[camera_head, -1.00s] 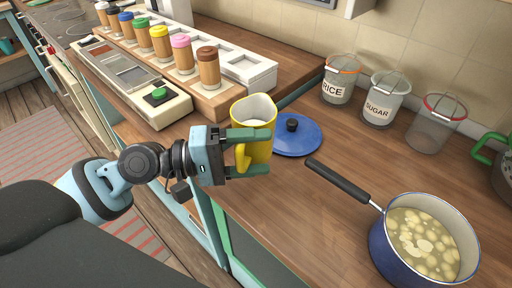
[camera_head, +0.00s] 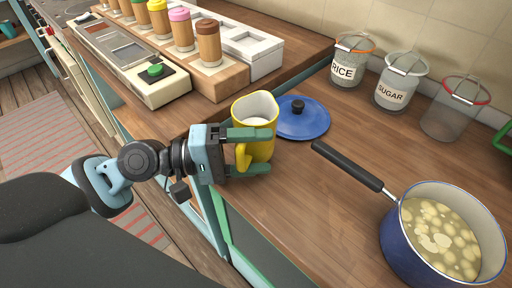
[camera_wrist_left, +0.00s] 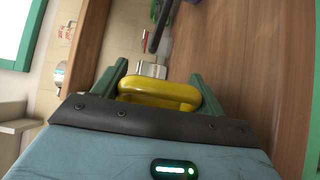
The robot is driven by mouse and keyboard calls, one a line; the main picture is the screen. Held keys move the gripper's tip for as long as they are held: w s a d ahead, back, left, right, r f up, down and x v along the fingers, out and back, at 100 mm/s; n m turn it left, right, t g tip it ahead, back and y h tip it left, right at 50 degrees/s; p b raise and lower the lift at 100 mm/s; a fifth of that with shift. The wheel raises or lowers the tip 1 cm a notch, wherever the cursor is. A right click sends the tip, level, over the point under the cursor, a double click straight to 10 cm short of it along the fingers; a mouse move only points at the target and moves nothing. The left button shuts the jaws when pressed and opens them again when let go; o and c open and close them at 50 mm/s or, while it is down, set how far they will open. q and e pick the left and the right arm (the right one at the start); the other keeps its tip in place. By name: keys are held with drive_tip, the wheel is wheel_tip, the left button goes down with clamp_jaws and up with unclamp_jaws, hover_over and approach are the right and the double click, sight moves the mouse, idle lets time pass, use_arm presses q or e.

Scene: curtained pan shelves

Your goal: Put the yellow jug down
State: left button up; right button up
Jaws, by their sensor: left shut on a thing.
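The yellow jug (camera_head: 256,125) is upright with a white inside, at the front edge of the wooden counter in the head view. My left gripper (camera_head: 250,151) is shut on it, with its green fingers around the handle side. I cannot tell whether the jug's base touches the counter. In the left wrist view the jug's yellow handle (camera_wrist_left: 160,92) sits between the green fingers. My right gripper is not in view.
A blue lid (camera_head: 303,120) lies just behind the jug. A blue pot (camera_head: 410,240) of chopped food stands at right, its black handle (camera_head: 345,164) pointing toward the jug. Rice (camera_head: 350,68) and sugar (camera_head: 396,90) jars line the wall. The spice rack (camera_head: 215,80) is at left.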

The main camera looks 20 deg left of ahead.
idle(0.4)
use_arm(q)
drive_tip(key=shift+f+b, duration=0.45)
drive_tip(key=shift+f, duration=0.25)
drive_tip(key=shift+f+b, duration=0.25)
drive_tip(key=shift+b, duration=0.1)
drive_tip(key=o, duration=1.6)
drive_tip(key=shift+o, duration=0.2)
drive_tip(key=shift+f, duration=0.1)
drive_tip(key=shift+f, duration=0.2)
